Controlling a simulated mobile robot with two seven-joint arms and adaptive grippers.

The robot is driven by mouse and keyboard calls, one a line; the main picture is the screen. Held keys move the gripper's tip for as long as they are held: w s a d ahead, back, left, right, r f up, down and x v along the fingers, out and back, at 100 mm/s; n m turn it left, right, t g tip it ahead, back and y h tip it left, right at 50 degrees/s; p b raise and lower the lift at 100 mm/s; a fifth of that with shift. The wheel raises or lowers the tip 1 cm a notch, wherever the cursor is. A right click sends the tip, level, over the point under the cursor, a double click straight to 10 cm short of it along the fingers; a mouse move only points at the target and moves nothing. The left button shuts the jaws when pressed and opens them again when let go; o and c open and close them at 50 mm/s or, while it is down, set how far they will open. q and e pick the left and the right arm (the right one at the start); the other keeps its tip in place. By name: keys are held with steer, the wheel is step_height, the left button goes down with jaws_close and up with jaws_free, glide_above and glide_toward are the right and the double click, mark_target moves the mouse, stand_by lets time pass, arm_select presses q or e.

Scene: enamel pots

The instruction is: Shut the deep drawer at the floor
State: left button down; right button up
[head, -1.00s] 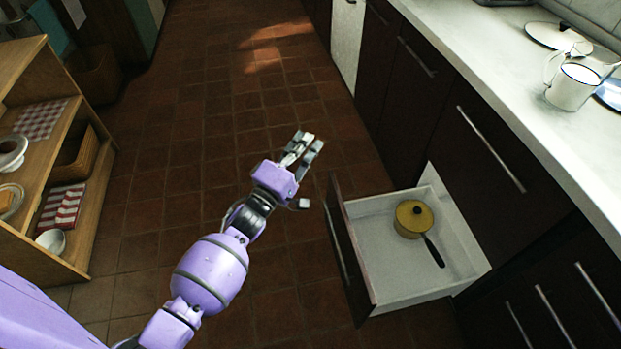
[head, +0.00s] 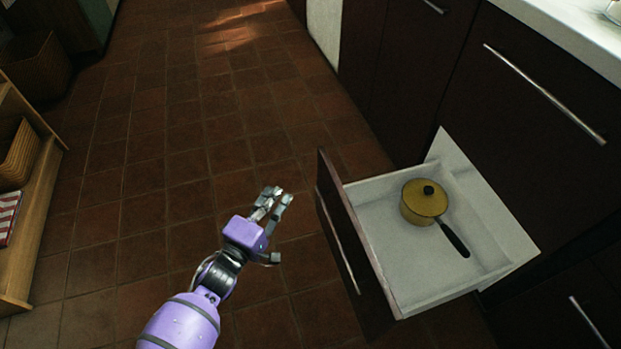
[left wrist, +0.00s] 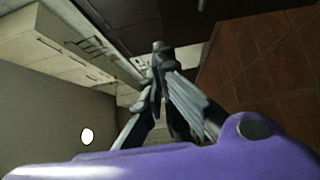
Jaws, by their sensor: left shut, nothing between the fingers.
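The deep drawer (head: 421,286) stands pulled out from the dark cabinets at floor level on the right in the head view. It has a white inside, a dark front panel (head: 350,245) and a long metal handle (head: 338,242). A yellow lidded pot (head: 423,202) with a dark handle lies inside it. My left gripper (head: 277,196) is shut and empty, to the left of the drawer front and apart from it. The left wrist view shows its fingers (left wrist: 160,55) closed together. My right gripper is in neither view.
Dark cabinets (head: 500,110) with bar handles and a white counter (head: 570,30) line the right side. A wooden shelf (head: 35,225) stands at the left edge, with a basket (head: 38,65) beyond it. The tiled floor (head: 150,170) between is clear.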

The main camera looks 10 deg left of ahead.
arm_select(q)
steer(key=d+b+x, duration=0.1)
steer(key=b+x, duration=0.1)
steer(key=x, duration=0.4)
steer(key=d+f+b+x, duration=0.1)
steer(key=b+x, duration=0.2)
steer(key=x, duration=0.3)
steer(key=shift+d, duration=0.5)
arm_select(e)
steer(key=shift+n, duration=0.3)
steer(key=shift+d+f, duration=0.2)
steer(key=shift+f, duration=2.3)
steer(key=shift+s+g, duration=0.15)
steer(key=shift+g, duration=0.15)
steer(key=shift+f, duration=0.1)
